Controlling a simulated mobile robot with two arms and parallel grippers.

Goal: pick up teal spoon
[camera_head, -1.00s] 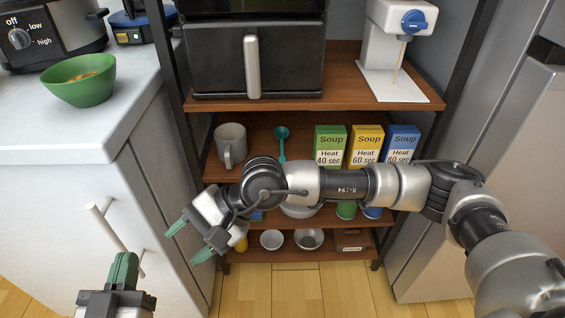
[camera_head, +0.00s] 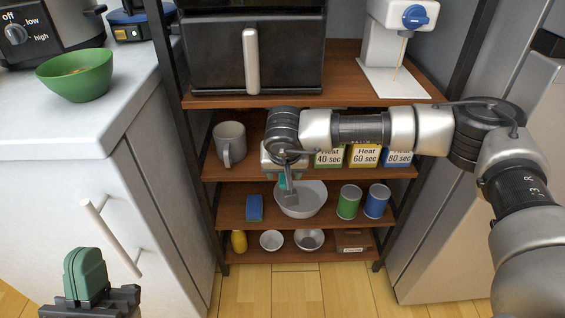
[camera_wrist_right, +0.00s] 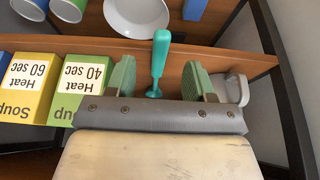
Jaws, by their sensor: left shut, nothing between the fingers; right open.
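The teal spoon (camera_wrist_right: 160,62) lies on the second shelf in the right wrist view, its handle reaching past the shelf edge. The handle lies between the two green fingers of my right gripper (camera_wrist_right: 157,78), which is open with gaps on both sides. In the head view my right gripper (camera_head: 284,176) is in front of that shelf, and the arm hides most of the spoon. My left gripper (camera_head: 86,274) is shut and empty at the lower left, in front of the white cabinet.
Soup boxes (camera_wrist_right: 80,85) stand beside the spoon, and a grey mug (camera_head: 230,143) is on its other side. Below are a white bowl (camera_head: 300,200), a blue sponge (camera_head: 254,208) and two cans (camera_head: 348,201). The shelf above (camera_head: 300,98) overhangs closely.

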